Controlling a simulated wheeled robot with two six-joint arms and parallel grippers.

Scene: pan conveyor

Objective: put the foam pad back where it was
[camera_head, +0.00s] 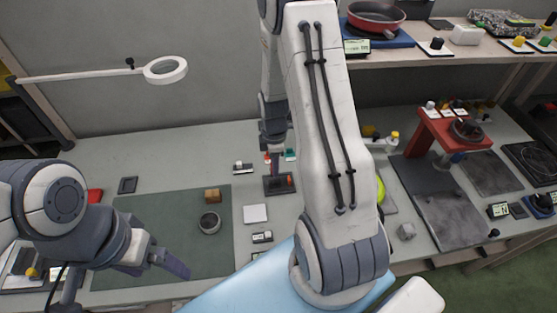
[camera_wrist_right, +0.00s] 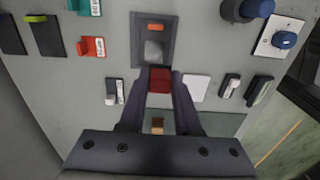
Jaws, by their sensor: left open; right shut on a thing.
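My right gripper (camera_wrist_right: 159,90) is shut on a small dark red block (camera_wrist_right: 159,78), seen between its fingertips in the right wrist view. It looks like the foam pad, though the picture alone does not settle that. The block is just beside the near edge of a dark grey tray (camera_wrist_right: 139,45), which has an orange label and a light grey patch. I cannot tell its height. In the head view the right gripper (camera_head: 275,146) points down just behind the same tray (camera_head: 271,189), partly hidden by my arm. My left gripper (camera_head: 160,263) is open and empty over the green mat's front.
The green mat (camera_head: 150,215) holds a brown block (camera_head: 212,195) and a round grey cup (camera_head: 209,223). A white square pad (camera_head: 255,213) and small switches surround the tray. A red holder (camera_wrist_right: 90,47) and teal holder (camera_wrist_right: 86,8) stand close. A ring lamp (camera_head: 165,70) overhangs the left.

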